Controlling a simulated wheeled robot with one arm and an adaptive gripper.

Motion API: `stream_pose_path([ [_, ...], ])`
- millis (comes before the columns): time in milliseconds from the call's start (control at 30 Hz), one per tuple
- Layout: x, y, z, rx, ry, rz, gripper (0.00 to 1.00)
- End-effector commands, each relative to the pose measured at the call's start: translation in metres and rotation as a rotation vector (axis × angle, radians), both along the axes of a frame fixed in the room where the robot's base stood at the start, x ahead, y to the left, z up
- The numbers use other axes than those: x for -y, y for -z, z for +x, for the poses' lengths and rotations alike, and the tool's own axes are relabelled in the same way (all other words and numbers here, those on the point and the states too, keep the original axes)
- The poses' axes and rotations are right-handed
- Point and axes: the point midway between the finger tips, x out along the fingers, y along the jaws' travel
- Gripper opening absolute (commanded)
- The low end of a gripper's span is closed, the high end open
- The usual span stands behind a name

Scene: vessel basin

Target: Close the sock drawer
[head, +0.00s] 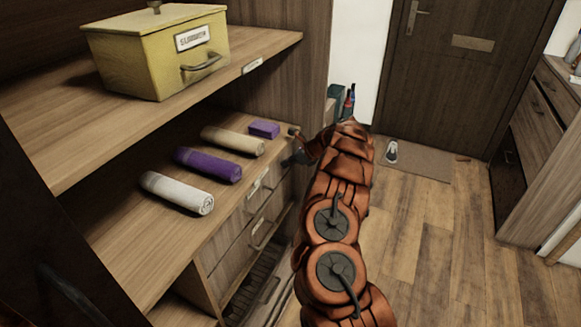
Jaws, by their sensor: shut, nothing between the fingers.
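A wooden cabinet at the centre left has a stack of drawers below its shelf. The upper drawer front (247,212) bears a small label, too small to read, and a handle. Another drawer front (232,262) with a handle sits under it. The lowest drawer (268,291) appears pulled out, with a dark interior showing. I cannot tell which one is the sock drawer. My gripper (293,159) is shut and empty, at the far end of the drawer fronts near the shelf edge. My arm partly hides it and the fronts' right side.
Rolled white (178,193), purple (208,164) and beige (232,140) towels and a purple box (264,129) lie on the shelf. A yellow box (150,55) stands above. Wooden floor (430,250) is open to the right, before a mat (420,170) with a shoe.

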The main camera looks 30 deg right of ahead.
Motion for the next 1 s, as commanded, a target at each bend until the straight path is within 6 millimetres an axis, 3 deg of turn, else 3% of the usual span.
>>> stream_pose_path([
  [667,-0.009,-0.001,0.007,0.003,-0.008,0.003,0.0],
  [1000,0.031,-0.006,-0.026,0.003,0.011,0.002,0.0],
])
